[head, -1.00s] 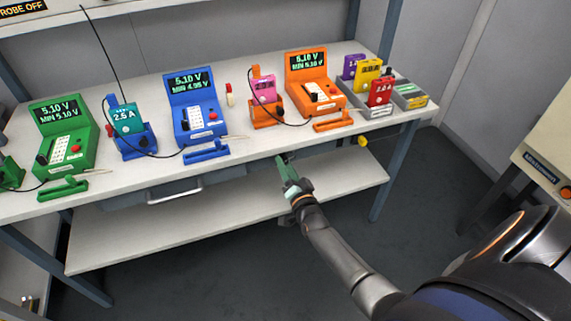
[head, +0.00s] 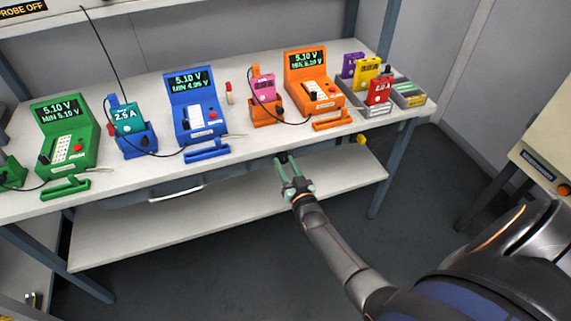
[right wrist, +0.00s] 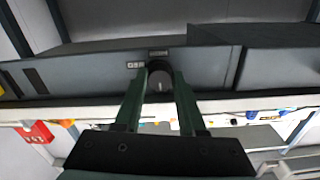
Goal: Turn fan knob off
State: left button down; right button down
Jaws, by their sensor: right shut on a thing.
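The fan knob (right wrist: 160,77) is a dark round knob on the grey panel under the bench top. In the right wrist view it sits between the two green fingers of my right gripper (right wrist: 162,84), which is shut on it. A pale line shows on the knob's face. A small label (right wrist: 136,65) is on the panel beside it, too small to read surely. In the head view, my right gripper (head: 285,164) is at the bench's front edge, and the knob is small and dark at its fingertips. My left gripper is not in view.
Green (head: 66,146), blue (head: 197,120) and orange (head: 318,94) testers stand on the white bench (head: 240,150). Coloured cells stand in grey trays at the right end. A drawer handle (head: 176,193) is left of my right gripper. A lower shelf (head: 170,228) lies below.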

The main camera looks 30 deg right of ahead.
dwell(0.4)
jog(key=c, duration=0.8)
grip_release()
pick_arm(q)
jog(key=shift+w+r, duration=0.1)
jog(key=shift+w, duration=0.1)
pick_arm(e)
jog(key=o, duration=0.3)
pick_arm(q)
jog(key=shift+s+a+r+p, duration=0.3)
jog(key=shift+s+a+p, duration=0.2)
jog(key=shift+p, duration=0.35)
pick_arm(e)
jog(key=v, duration=1.2)
jog(key=shift+s+a, duration=0.15)
jog(key=shift+s, duration=0.1)
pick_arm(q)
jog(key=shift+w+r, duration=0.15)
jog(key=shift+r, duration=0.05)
pick_arm(e)
jog(key=shift+r, duration=0.1)
